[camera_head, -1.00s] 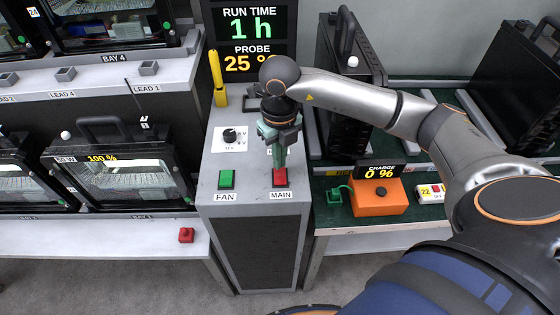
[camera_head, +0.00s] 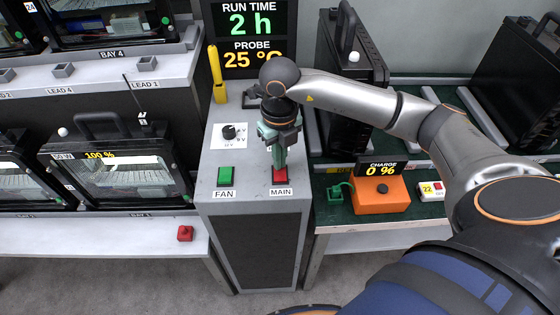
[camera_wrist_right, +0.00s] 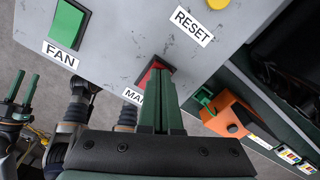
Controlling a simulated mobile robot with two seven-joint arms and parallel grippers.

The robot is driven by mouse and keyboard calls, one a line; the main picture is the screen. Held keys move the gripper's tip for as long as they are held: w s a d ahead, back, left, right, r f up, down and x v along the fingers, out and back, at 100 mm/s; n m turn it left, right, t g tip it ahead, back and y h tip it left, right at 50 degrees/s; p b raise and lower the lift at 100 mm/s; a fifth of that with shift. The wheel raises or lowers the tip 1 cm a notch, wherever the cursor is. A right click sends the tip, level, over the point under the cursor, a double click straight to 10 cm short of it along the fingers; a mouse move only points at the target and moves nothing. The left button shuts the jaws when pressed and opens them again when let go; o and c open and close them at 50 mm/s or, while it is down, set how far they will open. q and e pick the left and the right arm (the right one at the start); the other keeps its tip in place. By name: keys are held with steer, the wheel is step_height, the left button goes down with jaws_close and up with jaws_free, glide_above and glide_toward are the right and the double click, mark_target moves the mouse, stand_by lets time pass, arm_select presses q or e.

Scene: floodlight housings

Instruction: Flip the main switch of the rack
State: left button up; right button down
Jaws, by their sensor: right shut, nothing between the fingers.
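The main switch (camera_head: 281,176) is a red rocker above the MAIN label on the sloped top of the grey rack console (camera_head: 258,204). My right gripper (camera_head: 278,166) is shut and empty, pointing down with its green fingertips at the switch. In the right wrist view, the closed fingers (camera_wrist_right: 160,75) cover much of the red switch (camera_wrist_right: 147,72); whether they touch it I cannot tell. The tilt of the rocker is hard to read. My left gripper (camera_wrist_right: 24,82) shows at the left edge of the right wrist view, its two fingers apart, away from the console.
A green FAN switch (camera_head: 226,176) sits left of the main switch, with a black dial (camera_head: 229,132) above. A display (camera_head: 250,38) reads run time 2 h, probe 25 °C. An orange charger (camera_head: 380,195) reads 0 %. A red button (camera_head: 185,233) is on the left bench.

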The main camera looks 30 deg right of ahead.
steer(key=shift+r+p, duration=2.45)
steer(key=shift+r, duration=1)
steer(key=shift+s+f, duration=0.1)
steer(key=shift+s, duration=0.05)
